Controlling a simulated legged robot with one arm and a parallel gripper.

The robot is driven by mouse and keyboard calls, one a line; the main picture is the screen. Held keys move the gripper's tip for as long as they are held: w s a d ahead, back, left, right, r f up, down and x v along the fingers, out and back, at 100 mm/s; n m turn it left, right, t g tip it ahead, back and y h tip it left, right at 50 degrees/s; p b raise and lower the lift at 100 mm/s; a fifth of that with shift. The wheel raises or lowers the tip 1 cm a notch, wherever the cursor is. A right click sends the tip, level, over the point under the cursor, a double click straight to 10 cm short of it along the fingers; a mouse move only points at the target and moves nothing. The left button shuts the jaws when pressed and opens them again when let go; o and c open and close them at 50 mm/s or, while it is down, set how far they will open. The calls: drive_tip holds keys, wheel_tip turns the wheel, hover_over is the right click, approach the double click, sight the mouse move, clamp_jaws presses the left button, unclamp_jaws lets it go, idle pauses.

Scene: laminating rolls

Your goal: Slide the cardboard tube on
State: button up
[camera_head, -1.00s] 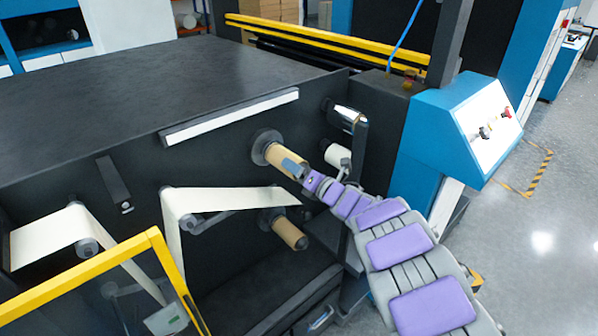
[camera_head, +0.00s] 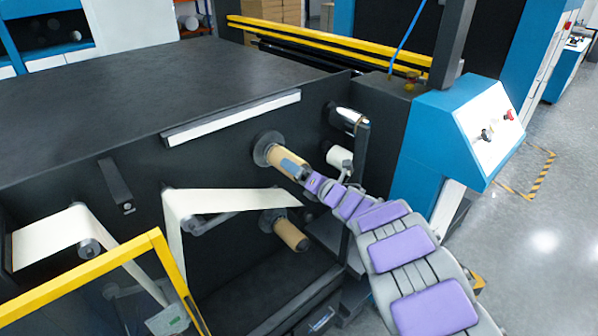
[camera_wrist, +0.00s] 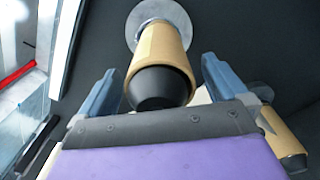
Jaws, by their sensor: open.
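A brown cardboard tube (camera_head: 284,159) sits around the upper spindle on the machine's dark side panel, close to the round grey flange (camera_head: 267,147). In the wrist view the tube (camera_wrist: 160,50) is seen end-on, with the spindle's black tip (camera_wrist: 158,88) sticking out of it. My gripper (camera_head: 294,169) is at the outer end of this tube. In the wrist view its two blue-grey fingers (camera_wrist: 158,85) are spread apart on either side of the spindle tip, with gaps showing. A second cardboard tube (camera_head: 289,234) sits on the lower spindle.
A cream web (camera_head: 225,200) runs over rollers left of the spindles. A white roller (camera_head: 339,156) and a bright metal roller (camera_head: 346,116) are close to the right. A yellow guard frame (camera_head: 90,273) stands at the front left. A blue control console (camera_head: 455,125) stands at the right.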

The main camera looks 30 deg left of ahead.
drive_tip(key=p+v, duration=0.2)
drive_tip(key=v, duration=1.5)
drive_tip(key=w+d+r+m+t+h, duration=0.3)
drive_tip(key=w+d+m+t+h, duration=0.15)
drive_tip(key=d+m, duration=0.4)
drive_tip(key=w+d+r+m+t+h, duration=0.35)
drive_tip(key=d+m+h, duration=0.2)
drive_tip(key=d, duration=0.55)
drive_tip(key=s+d+r+m+g+h, duration=0.1)
drive_tip(key=s+d+m+h, duration=0.3)
drive_tip(key=d, duration=0.3)
drive_tip(key=s+d+r+m+g+h, duration=0.1)
drive_tip(key=s+d+m+h, duration=0.1)
drive_tip(key=d+m+h, duration=0.4)
drive_tip(key=s+d+f+m+g, duration=0.25)
drive_tip(key=s+m, duration=0.25)
drive_tip(key=s, duration=0.3)
drive_tip(key=s+d+f+m+g, duration=0.1)
drive_tip(key=s+d+m+g, duration=0.3)
drive_tip(key=s, duration=0.3)
drive_tip(key=s+a+f+m+g+y, duration=0.1)
drive_tip(key=s+a+m+g, duration=0.2)
drive_tip(key=s, duration=1)
drive_tip(key=s+a+f+m+g+y, duration=0.2)
drive_tip(key=s+a+m+g, duration=0.2)
drive_tip(key=s, duration=1)
drive_tip(key=shift+a+f+m+g, duration=0.25)
drive_tip(key=shift+a+m+g, duration=0.05)
drive_tip(key=shift+a+g, duration=0.25)
